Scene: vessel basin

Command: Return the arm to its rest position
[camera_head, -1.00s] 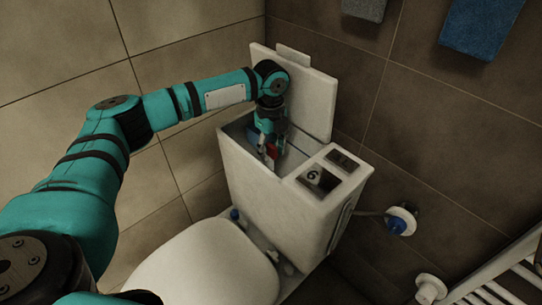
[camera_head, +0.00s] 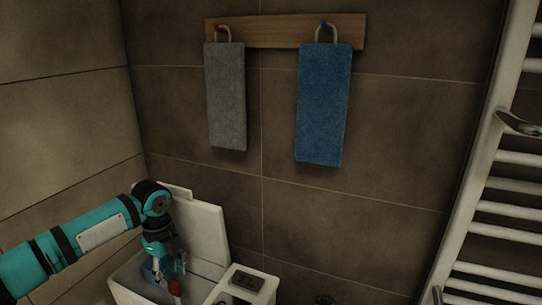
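My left arm (camera_head: 75,240) comes in from the left, teal with black joints, and reaches over the open toilet tank (camera_head: 130,284). My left gripper (camera_head: 171,278) points down into the tank opening. The tank's white lid (camera_head: 206,232) stands tilted up behind the gripper. My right gripper is not in view.
A grey towel (camera_head: 226,98) and a blue towel (camera_head: 323,105) hang from a wooden rack (camera_head: 270,32) on the tiled wall. A white towel radiator (camera_head: 478,190) stands at the right. A flush plate (camera_head: 247,281) sits on the tank top.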

